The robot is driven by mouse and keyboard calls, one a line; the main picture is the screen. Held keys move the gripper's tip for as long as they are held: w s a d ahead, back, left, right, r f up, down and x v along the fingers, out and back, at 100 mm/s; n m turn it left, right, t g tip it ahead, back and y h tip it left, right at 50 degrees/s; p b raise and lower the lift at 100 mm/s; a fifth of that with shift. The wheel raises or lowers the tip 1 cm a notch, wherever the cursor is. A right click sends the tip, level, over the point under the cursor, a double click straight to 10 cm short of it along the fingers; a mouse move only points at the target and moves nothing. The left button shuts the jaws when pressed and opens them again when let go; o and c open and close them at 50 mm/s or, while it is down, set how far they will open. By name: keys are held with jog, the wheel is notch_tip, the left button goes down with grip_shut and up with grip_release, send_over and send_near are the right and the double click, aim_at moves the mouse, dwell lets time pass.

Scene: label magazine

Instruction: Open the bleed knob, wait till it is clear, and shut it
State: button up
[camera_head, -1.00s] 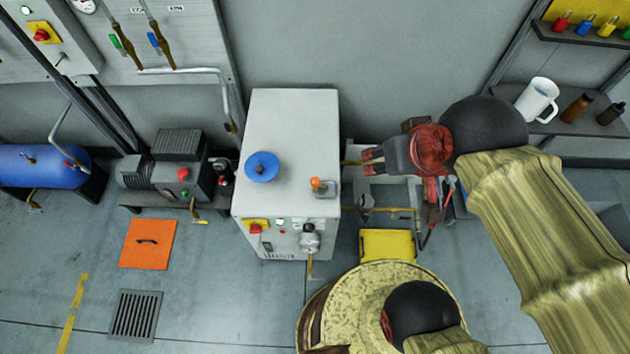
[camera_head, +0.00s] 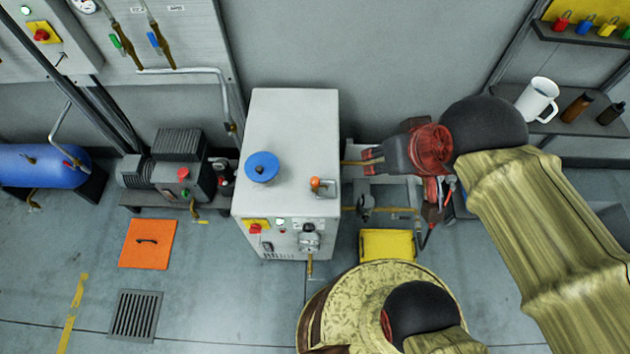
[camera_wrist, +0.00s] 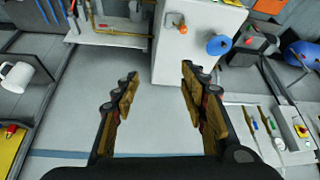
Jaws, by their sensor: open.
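A white cabinet (camera_head: 295,125) stands in the middle of the head view. A round blue knob (camera_head: 262,167) and a small orange knob on a metal fitting (camera_head: 316,184) sit on its top. Which of them is the bleed knob I cannot tell. In the wrist view the orange knob (camera_wrist: 183,29) and the blue knob (camera_wrist: 219,45) show beyond the fingers. My gripper (camera_head: 372,160) is to the right of the cabinet, apart from both knobs. The wrist view shows my gripper (camera_wrist: 158,78) open and empty, its fingers spread.
The cabinet front carries a red-and-yellow switch (camera_head: 256,227) and a metal valve (camera_head: 309,238). A yellow container (camera_head: 387,244) is on the floor to its right. A white mug (camera_head: 537,100) and bottles stand on the right shelf. A pump (camera_head: 180,165) stands left of the cabinet.

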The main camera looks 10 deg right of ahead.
jog(key=n+g+b, duration=0.6)
jog(key=n+b, duration=0.2)
jog(key=b, duration=0.2)
send_over(315, 180)
jog(key=f, duration=3.3)
jog(key=shift+s+f, duration=0.2)
jog(key=shift+w+r+n, duration=0.1)
jog(key=shift+r+n, duration=0.1)
jog(key=shift+n, duration=0.4)
jog(key=shift+f+n, duration=0.15)
jog(key=shift+n, duration=0.15)
notch_tip(315, 180, down, 8)
jog(key=b, duration=0.3)
jog(key=shift+r, duration=0.2)
jog(key=shift+c, duration=0.7)
